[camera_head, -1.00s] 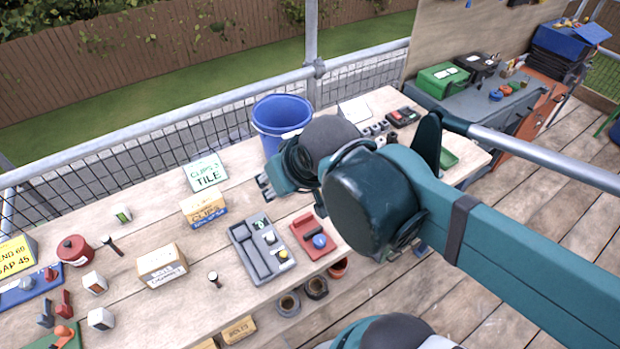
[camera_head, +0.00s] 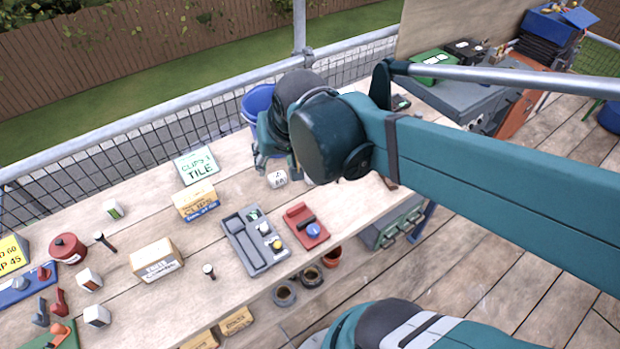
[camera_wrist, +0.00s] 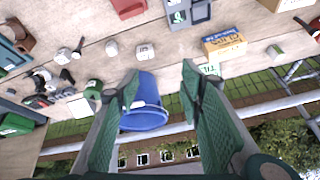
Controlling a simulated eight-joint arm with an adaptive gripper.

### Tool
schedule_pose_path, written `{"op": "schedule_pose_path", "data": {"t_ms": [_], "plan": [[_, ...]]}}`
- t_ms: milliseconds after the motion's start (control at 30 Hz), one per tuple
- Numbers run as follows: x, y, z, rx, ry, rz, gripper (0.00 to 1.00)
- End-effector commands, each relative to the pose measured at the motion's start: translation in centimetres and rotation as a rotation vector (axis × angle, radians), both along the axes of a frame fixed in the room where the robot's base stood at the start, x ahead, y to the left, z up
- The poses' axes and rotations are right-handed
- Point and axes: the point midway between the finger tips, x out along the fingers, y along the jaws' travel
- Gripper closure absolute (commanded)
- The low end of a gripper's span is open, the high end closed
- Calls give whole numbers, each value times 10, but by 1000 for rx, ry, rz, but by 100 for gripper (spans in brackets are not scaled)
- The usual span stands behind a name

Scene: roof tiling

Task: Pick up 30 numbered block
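A small white block with dark markings (camera_head: 278,179) sits on the wooden bench beside my gripper; it also shows in the wrist view (camera_wrist: 145,52). Its number is too small to read surely as 30. Other small blocks stand to the left: one with a green face (camera_head: 113,209), one with a brown face (camera_head: 89,279) and a white one (camera_head: 97,315). My gripper (camera_wrist: 160,72) is open and empty, its two green fingers wide apart, with the marked block beyond the fingertips. In the head view, the arm partly hides the gripper.
A blue bucket (camera_head: 257,101) stands behind my gripper, and between the fingers in the wrist view (camera_wrist: 144,100). A grey tray (camera_head: 255,245), a red tray (camera_head: 306,226) and boxes (camera_head: 195,203) lie nearby. A mesh railing (camera_head: 120,165) runs along the back edge.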

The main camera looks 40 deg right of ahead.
Motion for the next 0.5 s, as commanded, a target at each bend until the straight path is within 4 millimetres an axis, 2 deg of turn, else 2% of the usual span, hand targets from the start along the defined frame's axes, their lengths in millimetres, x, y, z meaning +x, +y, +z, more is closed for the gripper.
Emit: {"op": "schedule_pose_path", "data": {"t_ms": [500], "plan": [[42,-42,-35,112,116,-296,62]]}}
